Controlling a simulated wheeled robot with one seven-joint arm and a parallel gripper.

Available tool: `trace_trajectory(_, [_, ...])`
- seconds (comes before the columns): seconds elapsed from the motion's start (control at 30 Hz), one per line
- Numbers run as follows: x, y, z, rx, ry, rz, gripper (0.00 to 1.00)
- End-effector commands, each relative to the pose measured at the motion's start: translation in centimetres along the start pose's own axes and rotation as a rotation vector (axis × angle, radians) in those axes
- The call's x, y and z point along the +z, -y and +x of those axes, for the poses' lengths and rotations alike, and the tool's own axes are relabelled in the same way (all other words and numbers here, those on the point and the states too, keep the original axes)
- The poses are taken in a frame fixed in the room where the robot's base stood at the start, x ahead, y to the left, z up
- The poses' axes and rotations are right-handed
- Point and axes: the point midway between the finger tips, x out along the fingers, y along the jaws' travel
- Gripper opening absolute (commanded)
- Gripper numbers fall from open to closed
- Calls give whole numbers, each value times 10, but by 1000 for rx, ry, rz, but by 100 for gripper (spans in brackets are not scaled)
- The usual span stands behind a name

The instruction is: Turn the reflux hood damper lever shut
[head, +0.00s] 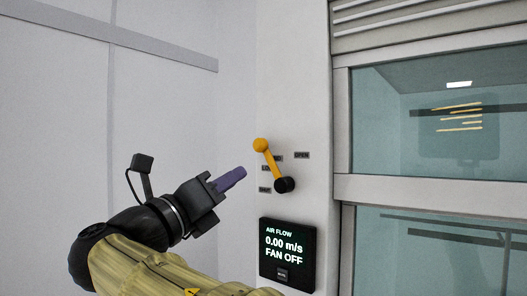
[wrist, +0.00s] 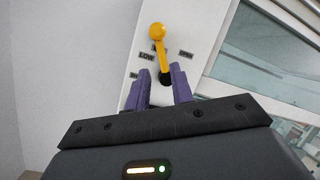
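The damper lever (head: 267,161) is a yellow arm with a round yellow knob on a black pivot, mounted on the hood's white side post.
An air flow display (head: 286,255) below the lever reads 0.00 m/s and FAN OFF. The hood's glass sash (head: 436,120) with its pale frame is to the right. The plain wall (head: 150,110) at left has free room before it.

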Motion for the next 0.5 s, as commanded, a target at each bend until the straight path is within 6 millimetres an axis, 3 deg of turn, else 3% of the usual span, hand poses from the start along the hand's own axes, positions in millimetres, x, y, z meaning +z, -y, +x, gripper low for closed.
trace_trajectory(0.5, [2, 2, 91, -1, -2, -2, 23])
